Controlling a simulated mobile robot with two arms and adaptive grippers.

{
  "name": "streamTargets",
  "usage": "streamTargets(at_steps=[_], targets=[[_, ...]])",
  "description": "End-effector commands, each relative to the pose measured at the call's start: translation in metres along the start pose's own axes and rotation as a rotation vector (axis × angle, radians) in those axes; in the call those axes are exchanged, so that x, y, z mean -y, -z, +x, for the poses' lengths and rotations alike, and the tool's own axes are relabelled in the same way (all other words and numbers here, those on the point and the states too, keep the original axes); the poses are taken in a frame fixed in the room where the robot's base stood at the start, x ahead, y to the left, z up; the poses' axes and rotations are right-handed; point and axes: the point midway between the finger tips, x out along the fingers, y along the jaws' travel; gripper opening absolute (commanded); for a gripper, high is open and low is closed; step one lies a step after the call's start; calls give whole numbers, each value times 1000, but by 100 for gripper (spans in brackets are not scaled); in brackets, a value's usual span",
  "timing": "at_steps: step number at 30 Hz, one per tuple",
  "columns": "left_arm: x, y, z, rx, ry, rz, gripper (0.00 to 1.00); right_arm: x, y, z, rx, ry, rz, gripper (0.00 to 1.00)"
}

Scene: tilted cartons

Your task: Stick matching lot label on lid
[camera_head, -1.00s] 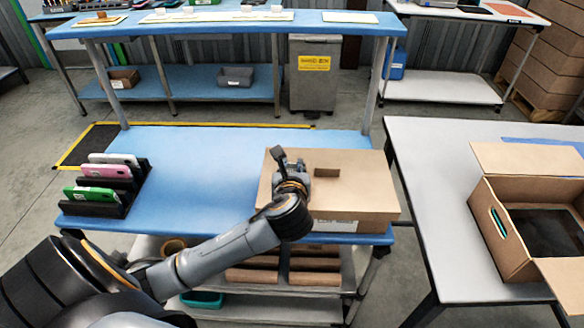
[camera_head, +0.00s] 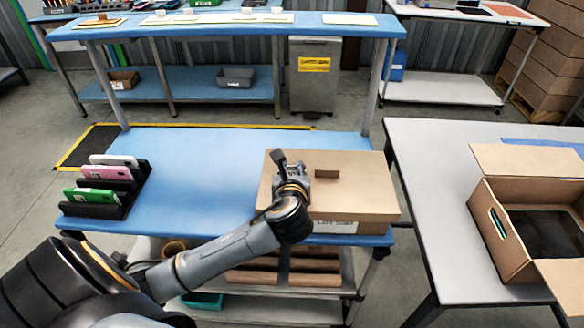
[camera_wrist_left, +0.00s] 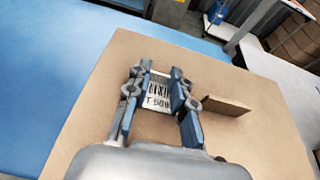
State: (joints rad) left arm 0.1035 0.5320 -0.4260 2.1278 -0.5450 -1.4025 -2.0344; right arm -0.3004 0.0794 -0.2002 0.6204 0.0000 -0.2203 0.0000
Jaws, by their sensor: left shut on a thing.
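A closed brown carton (camera_head: 365,198) stands tilted on the blue table, with a small raised brown piece (camera_head: 327,174) on its lid (camera_head: 360,165). The lid also fills much of the left wrist view (camera_wrist_left: 100,125). My left gripper (camera_head: 293,170) is over the left part of the lid. In the wrist view its fingers (camera_wrist_left: 158,92) are shut on a white label (camera_wrist_left: 157,94) with a barcode and partly hidden print that looks like "T509". I cannot tell whether the label touches the lid. A white lot label (camera_head: 335,226) is on the carton's front. My right gripper is out of view.
A black rack (camera_head: 95,208) with white, pink and green items stands at the left of the blue table (camera_head: 200,180). The table between rack and carton is clear. An open carton (camera_head: 500,250) stands on the grey table (camera_head: 440,180) at right.

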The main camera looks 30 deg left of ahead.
Motion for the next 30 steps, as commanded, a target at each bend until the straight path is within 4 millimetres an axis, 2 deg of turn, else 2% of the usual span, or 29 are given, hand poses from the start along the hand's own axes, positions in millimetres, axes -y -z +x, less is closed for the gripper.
streamTargets(at_steps=[12,13,15,17,26,30], targets=[[0,3,1,-5,-2,3,14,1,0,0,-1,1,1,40],[0,3,1,-5,-2,3,25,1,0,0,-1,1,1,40],[0,4,1,-6,-2,3,39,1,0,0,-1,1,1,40],[0,4,1,-6,-2,3,49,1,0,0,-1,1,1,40],[0,3,0,-4,-2,2,49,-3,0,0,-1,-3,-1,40],[0,3,-10,-4,-1,2,49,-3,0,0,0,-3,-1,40]])
